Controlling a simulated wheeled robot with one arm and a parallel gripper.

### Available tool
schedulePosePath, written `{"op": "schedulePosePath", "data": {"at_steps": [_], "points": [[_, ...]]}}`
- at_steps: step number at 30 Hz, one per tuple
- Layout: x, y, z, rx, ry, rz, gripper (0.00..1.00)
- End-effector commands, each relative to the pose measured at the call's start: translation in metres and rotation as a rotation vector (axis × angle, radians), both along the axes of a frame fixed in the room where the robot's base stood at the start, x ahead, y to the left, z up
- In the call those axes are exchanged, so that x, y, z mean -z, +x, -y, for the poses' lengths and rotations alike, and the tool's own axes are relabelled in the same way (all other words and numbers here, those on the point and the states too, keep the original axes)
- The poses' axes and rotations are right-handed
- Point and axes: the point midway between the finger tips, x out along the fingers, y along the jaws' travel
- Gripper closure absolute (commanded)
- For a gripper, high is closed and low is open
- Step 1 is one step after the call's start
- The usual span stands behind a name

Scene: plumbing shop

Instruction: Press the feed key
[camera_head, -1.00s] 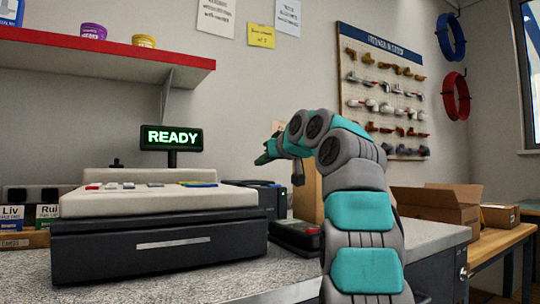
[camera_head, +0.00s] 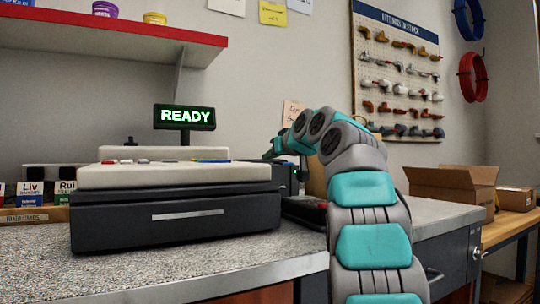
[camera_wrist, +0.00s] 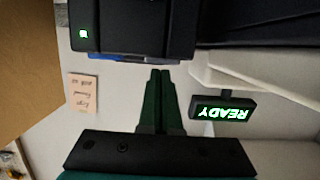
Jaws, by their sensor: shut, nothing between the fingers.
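A black box-shaped device with a lit green lamp (camera_wrist: 83,34) stands at the top of the wrist view, which is upside down. In the head view it shows as a dark box (camera_head: 286,174), partly behind my arm and the cash register.
The cash register (camera_head: 175,215) stands left on the counter (camera_head: 150,275), with a READY display (camera_head: 185,117) behind it. A dark card terminal (camera_head: 305,211) sits right of the register. A cardboard box (camera_head: 455,186) is at right. A red-edged shelf (camera_head: 110,27) hangs above.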

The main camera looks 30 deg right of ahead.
Motion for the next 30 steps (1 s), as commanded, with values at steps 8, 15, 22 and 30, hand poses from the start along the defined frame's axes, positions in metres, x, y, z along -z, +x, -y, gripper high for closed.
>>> {"op": "schedulePosePath", "data": {"at_steps": [8,15,22,30], "points": [[0.000,0.000,0.000,0.000,0.000,0.000,1.00],[0.013,0.001,-0.002,-0.003,0.000,0.000,1.00],[0.021,0.001,0.001,0.000,0.001,-0.005,1.00],[0.022,0.001,0.001,0.000,0.002,-0.012,1.00]]}}
